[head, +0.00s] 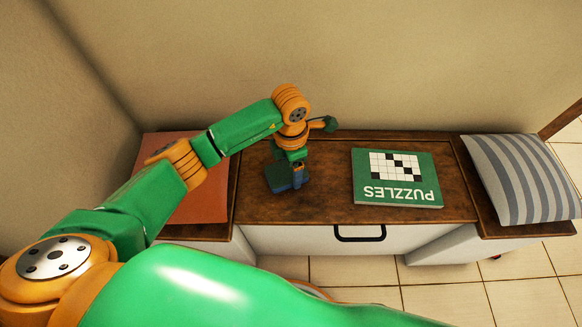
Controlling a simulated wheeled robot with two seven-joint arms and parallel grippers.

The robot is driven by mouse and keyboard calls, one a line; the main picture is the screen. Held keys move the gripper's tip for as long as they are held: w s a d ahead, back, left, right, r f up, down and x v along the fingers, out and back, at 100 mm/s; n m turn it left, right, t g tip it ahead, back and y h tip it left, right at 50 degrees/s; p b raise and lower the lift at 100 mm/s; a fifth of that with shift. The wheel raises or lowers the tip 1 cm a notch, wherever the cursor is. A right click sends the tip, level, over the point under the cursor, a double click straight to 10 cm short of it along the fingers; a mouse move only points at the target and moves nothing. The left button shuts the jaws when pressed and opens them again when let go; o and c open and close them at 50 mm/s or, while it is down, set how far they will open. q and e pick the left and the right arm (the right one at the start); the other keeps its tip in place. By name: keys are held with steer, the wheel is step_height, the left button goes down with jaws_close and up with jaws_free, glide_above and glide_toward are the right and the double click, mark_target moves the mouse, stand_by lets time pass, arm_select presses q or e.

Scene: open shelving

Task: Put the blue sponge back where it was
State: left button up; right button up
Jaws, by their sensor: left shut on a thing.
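My left arm reaches in from the left, and its gripper (290,172) points down over the left part of the brown wooden bench top (325,190). The gripper is shut on the blue sponge (299,180), of which only a small dark blue part shows. The fingers and wrist hide the rest of it. I cannot tell whether the sponge touches the wood. My right gripper is not in view.
A green puzzle book (397,192) lies right of the gripper. A striped grey cushion (519,178) is at the right end and an orange cushion (205,205) at the left, partly behind my arm. A drawer with a black handle (360,238) is below. Bare wood lies between gripper and book.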

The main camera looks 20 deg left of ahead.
mark_target(291, 170)
arm_select(q)
steer(key=o, duration=1)
steer(key=shift+f, duration=0.1)
steer(key=shift+o, duration=0.2)
steer(key=shift+r, duration=0.25)
step_height(291, 170, up, 12)
steer(key=p, duration=0.3)
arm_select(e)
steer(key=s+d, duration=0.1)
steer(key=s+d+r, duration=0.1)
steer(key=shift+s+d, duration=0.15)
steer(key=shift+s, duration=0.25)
arm_select(q)
steer(key=shift+s+f, duration=0.1)
steer(key=shift+f, duration=0.05)
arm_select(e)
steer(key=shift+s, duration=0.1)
